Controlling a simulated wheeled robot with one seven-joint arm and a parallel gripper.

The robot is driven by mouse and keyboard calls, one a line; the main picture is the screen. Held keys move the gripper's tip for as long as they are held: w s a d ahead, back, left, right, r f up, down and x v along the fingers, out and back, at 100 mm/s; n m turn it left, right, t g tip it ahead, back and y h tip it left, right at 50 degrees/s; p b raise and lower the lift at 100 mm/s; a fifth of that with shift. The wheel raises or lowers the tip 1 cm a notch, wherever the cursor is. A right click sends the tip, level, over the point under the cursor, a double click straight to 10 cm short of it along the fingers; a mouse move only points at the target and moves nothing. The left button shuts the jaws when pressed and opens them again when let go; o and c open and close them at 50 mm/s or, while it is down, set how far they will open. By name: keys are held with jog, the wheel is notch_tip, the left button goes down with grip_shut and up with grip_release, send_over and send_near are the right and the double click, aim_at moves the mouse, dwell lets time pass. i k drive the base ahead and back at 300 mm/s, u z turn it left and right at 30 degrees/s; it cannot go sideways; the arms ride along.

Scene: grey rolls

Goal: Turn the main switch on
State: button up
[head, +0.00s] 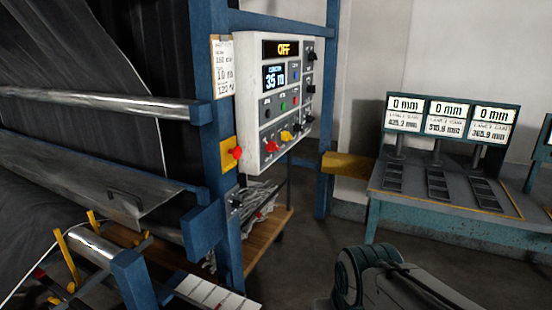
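A white control panel (274,100) is mounted on the blue frame of the roll machine. Its top display (283,49) reads OFF in yellow, and a blue-lit display (274,77) below shows a number near 35. Rows of small dark, red, green, blue and yellow controls sit on its face. A yellow plate (227,152) with a red knob (236,153) is on the blue post left of the panel's lower corner. I cannot tell which control is the main switch. My arm shows at the bottom right, well apart from the panel; my gripper is not in view.
Metal rollers (100,103) and dark sheet material fill the left. A blue-edged bench (450,205) with several displays (447,115) reading 0 mm stands at the right. A wooden shelf (262,238) holds scraps below the panel. Some grey floor is clear between machine and bench.

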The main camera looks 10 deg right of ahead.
aim_at(271, 146)
jog(key=z, duration=0.85)
jog(key=i, duration=0.75)
jog(key=z, duration=0.05)
